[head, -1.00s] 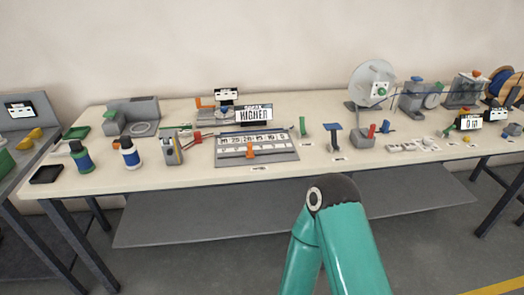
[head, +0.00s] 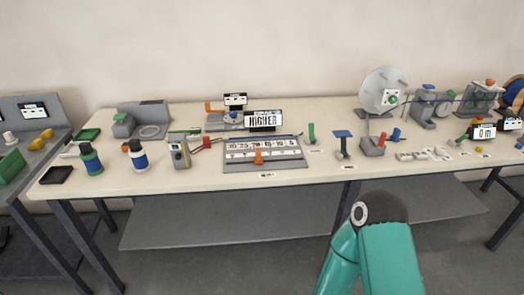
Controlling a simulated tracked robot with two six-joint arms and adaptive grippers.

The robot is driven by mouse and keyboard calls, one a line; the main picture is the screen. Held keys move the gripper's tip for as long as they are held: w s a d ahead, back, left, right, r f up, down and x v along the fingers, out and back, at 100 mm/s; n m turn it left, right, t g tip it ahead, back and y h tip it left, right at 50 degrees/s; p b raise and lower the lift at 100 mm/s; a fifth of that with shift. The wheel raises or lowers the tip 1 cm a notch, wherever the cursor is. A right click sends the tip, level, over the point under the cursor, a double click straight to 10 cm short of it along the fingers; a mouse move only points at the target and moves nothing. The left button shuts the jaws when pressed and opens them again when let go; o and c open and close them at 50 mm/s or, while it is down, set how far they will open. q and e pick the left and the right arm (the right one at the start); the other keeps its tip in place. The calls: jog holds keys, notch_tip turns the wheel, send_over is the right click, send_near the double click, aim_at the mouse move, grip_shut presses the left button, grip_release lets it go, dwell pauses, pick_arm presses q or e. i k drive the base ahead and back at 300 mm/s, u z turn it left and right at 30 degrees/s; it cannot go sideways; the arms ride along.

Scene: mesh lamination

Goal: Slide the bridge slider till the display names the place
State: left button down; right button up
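The bridge (head: 290,164) is a grey board with a white numbered scale strip, lying on the table's middle. Its orange slider (head: 258,157) stands near the middle of the scale. The display (head: 262,119) behind the board reads "HIGHER"; the small line above that word is too small to read. A teal arm of mine (head: 372,258) comes in from the bottom, right of centre, in front of the table. Neither gripper shows, and nothing of mine touches the slider.
Left of the board stand a yellow-grey meter (head: 179,151) and two blue bottles, one of them here (head: 91,159). Right of it are a green upright piece (head: 311,133) and a blue-topped stand (head: 342,144). The table's front edge lies between my arm and the board.

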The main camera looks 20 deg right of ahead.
aim_at(258, 159)
jog(key=i, duration=0.9)
